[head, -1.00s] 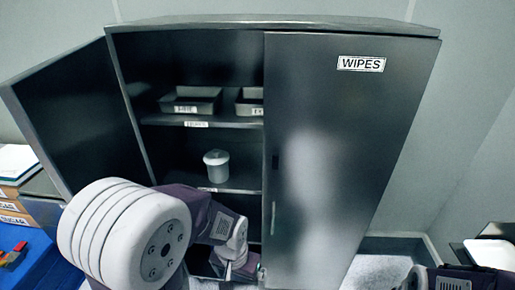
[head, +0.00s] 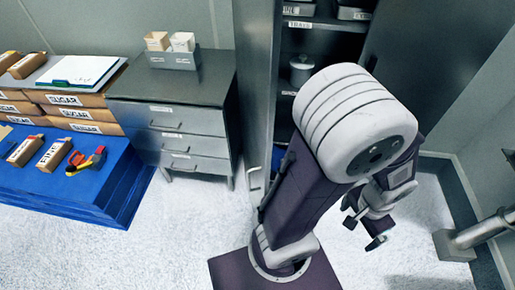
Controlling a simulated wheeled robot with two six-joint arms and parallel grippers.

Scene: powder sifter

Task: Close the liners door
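The dark metal cabinet stands at the top centre of the head view. Its left door (head: 256,75) is swung open towards me and seen at a steep angle, with a pale handle (head: 256,186) low on it. No name on this door is readable from here. The right door (head: 425,65) is shut. My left arm stands in front of the cabinet and hides its lower opening. My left gripper (head: 363,232) points down, with its fingers apart and nothing between them. It is to the right of the open door and not touching it. My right gripper is not recognisable in view.
A grey drawer unit (head: 180,125) stands left of the open door. A blue-covered platform (head: 95,190) with sugar packs (head: 85,113) is farther left. A grey cylindrical part (head: 485,232) comes in at the right edge. The pale floor (head: 160,245) at front left is clear.

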